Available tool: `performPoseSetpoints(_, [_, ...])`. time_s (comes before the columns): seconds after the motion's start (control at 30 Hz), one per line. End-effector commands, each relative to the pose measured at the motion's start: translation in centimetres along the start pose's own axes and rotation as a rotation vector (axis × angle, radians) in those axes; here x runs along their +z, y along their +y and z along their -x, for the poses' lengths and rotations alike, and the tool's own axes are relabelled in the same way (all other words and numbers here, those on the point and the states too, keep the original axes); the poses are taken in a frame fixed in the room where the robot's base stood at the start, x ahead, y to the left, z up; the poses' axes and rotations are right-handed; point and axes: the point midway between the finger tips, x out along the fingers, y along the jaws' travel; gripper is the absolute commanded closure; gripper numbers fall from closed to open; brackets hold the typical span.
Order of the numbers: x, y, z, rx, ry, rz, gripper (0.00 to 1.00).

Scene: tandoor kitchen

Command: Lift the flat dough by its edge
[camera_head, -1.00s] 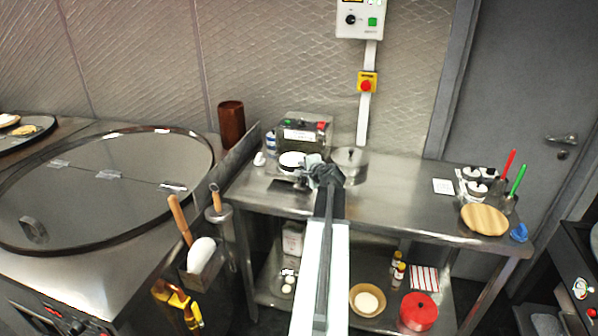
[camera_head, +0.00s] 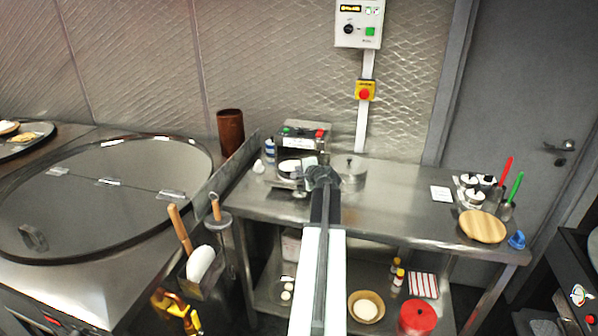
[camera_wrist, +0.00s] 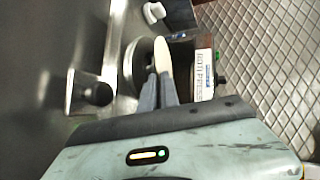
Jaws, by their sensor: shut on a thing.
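The flat dough (camera_wrist: 160,55) is a thin pale disc seen nearly edge-on in the wrist view. It stands up between my gripper's fingertips (camera_wrist: 159,76), which are shut on its lower edge. Behind it is the round metal plate (camera_wrist: 137,62) of the roti press; I cannot tell whether the dough still touches it. In the head view my gripper (camera_head: 316,168) is over the press on the steel table, and a small pale patch of the dough (camera_head: 309,161) shows beside it. My arm hides part of the press.
The press's control box (camera_head: 304,136) stands close behind. A lidded steel pot (camera_head: 350,170) is just right of my gripper. A wooden board (camera_head: 483,226) and spice jars (camera_head: 475,190) are at the table's right end. The table middle is clear. The tandoor lid (camera_head: 100,190) is left.

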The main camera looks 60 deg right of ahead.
Motion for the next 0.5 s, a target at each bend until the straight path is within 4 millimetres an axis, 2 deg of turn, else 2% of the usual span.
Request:
performPoseSetpoints(0.03, [0.0, -0.8, 0.3, 0.0, 0.0, 0.0, 1.0])
performPoseSetpoints(0.27, [0.0, -0.4, 0.4, 0.0, 0.0, 0.0, 1.0])
performPoseSetpoints(0.5, [0.1, -0.3, 4.5, 0.001, 0.001, 0.0, 1.0])
